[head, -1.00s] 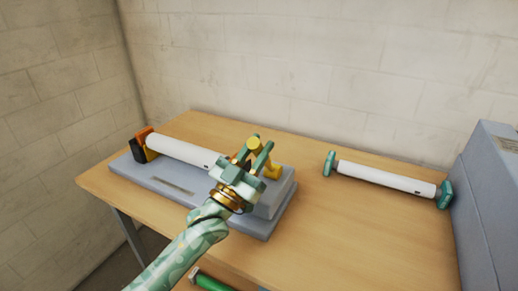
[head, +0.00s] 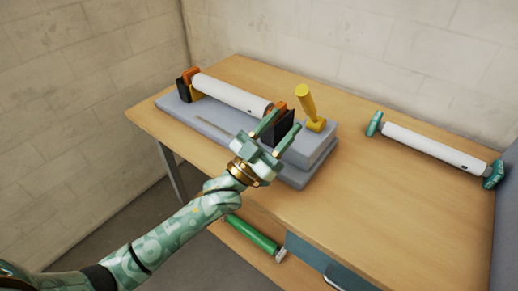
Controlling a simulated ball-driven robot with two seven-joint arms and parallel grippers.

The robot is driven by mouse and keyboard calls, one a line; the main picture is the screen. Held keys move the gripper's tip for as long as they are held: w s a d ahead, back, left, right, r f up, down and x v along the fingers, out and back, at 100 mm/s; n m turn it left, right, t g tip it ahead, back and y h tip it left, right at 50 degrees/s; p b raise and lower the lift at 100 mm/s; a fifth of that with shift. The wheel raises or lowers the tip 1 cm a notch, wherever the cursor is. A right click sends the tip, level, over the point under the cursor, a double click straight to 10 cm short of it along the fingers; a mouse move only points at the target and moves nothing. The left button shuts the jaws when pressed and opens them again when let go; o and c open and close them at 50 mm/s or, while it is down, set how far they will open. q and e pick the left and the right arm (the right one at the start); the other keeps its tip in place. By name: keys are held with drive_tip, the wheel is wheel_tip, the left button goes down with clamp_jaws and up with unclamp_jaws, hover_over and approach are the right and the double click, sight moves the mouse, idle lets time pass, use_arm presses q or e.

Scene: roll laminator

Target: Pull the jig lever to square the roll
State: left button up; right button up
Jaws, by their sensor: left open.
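The jig (head: 210,124) is a grey base on the wooden table, with a white roll (head: 232,94) lying along it between orange-and-black end holders. The yellow jig lever (head: 305,99) stands up from a grey block at the jig's right end, leaning a little to the left at its top. My left gripper (head: 283,130) is open and empty, in front of the jig's right end holder, and apart from the lever, which is behind and to the right of it. The gripper hides part of the jig's front right. My right gripper is not in view.
A second white roll (head: 425,146) with teal end pieces lies at the table's right. A green roll (head: 253,236) lies on a lower shelf beside a drawer with a handle (head: 340,280). A grey-blue body stands at the right edge. The table's front right (head: 385,225) is bare.

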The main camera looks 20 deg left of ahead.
use_arm(q)
drive_tip(key=v, duration=0.8)
